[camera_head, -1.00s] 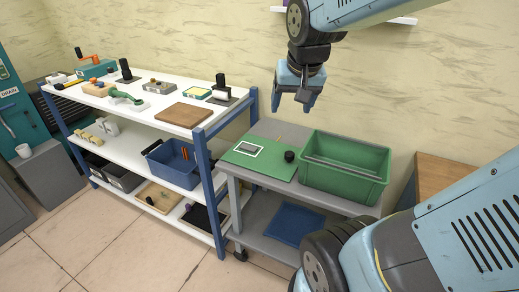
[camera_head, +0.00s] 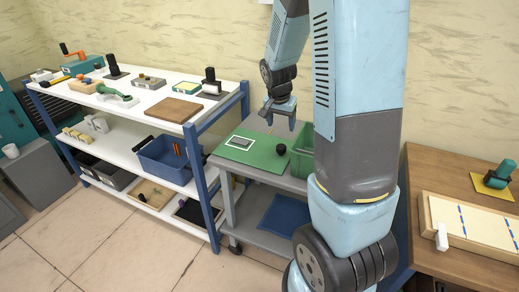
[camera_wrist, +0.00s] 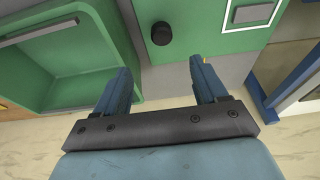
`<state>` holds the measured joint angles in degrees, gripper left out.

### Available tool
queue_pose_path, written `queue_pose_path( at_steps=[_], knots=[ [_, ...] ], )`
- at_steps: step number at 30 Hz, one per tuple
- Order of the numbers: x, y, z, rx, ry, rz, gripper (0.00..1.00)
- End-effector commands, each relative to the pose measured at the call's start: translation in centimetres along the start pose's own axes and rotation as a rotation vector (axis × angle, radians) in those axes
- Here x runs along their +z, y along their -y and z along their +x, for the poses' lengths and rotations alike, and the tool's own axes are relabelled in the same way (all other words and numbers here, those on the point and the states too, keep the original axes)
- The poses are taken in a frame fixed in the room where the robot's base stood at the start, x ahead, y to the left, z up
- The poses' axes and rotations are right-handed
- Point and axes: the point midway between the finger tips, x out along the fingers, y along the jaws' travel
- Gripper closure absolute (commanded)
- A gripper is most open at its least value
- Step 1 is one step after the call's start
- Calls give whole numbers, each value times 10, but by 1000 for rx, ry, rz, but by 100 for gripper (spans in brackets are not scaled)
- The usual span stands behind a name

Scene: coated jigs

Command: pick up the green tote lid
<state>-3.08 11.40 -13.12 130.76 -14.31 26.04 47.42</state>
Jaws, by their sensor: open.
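The green tote lid (camera_head: 262,158) lies flat on the grey cart, with a black round knob (camera_head: 281,149) and a white-framed label (camera_head: 240,143). My gripper (camera_head: 280,122) is open and empty above the cart's back part, with its fingers pointing down. In the wrist view, the lid (camera_wrist: 200,38) lies ahead of my open fingers (camera_wrist: 160,70), and the knob (camera_wrist: 161,33) shows ahead of the gap between them. The fingers appear apart from the lid and knob. The lid's far part is cut off there.
The green tote (camera_head: 302,160) stands right of the lid, partly hidden by my arm; its wall (camera_wrist: 120,45) is close to my left finger. A blue-framed shelf (camera_head: 205,130) with several items stands left. A wooden table (camera_head: 450,268) is at right. The cart's lower shelf holds a blue panel (camera_head: 282,215).

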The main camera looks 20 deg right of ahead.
Motion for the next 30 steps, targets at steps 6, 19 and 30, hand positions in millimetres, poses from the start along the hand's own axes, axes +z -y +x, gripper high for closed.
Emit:
queue_pose_path(
  at_steps=[6, 19, 30],
  knots=[
    [-1, 0, 21, 7, 2, 7, 29],
    [-1, 0, 80, 5, 1, 8, 29],
    [0, 1, 103, 6, 2, 6, 29]
  ],
)
